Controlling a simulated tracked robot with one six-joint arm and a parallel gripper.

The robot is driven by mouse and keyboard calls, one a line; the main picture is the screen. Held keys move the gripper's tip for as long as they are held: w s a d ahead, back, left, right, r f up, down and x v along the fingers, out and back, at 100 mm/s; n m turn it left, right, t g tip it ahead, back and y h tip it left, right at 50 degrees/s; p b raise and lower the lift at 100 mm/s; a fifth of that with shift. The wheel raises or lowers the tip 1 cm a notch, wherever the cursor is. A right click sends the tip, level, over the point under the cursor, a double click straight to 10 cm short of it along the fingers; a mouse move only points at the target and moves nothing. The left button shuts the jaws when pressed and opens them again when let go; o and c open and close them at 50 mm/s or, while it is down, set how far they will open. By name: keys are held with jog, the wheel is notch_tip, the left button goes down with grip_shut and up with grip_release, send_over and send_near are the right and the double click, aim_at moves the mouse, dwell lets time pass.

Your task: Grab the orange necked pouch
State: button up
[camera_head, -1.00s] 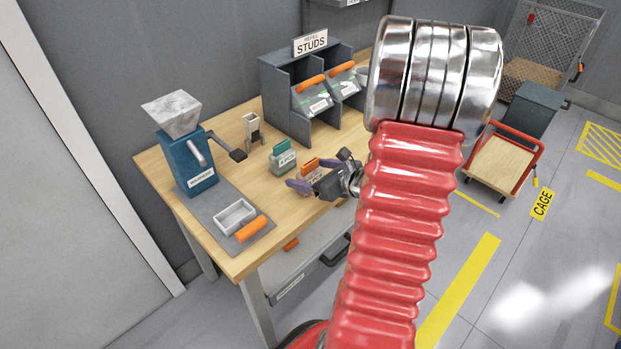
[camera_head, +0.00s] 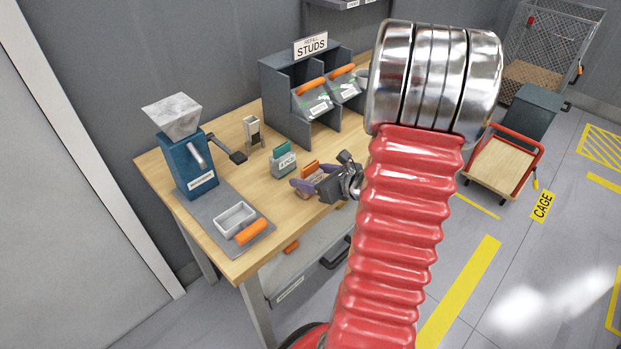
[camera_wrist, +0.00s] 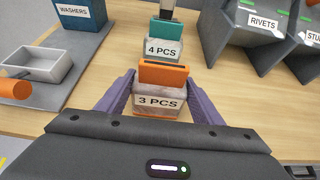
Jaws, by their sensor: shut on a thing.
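The orange necked pouch (camera_wrist: 164,77) has a clear body with a "3 PCS" label and shows between my gripper's purple fingers in the wrist view. My gripper (camera_wrist: 160,100) is shut on it, one finger along each side. In the head view the pouch (camera_head: 309,170) is partly hidden by my gripper (camera_head: 310,187), near the front edge of the table. The pouch looks upright; I cannot tell whether its base touches the table. A teal necked pouch (camera_wrist: 163,32) labelled "4 PCS" stands just beyond it, and also shows in the head view (camera_head: 283,158).
A blue washers dispenser (camera_head: 190,165) and a mat with a grey tray (camera_head: 235,219) and orange handle are on the left. Grey bins (camera_head: 318,105) under a "STUDS" sign stand at the back. Bare tabletop (camera_wrist: 110,60) lies left of the pouches.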

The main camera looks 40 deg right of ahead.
jog(key=shift+r, duration=0.15)
jog(key=shift+r, duration=4.9)
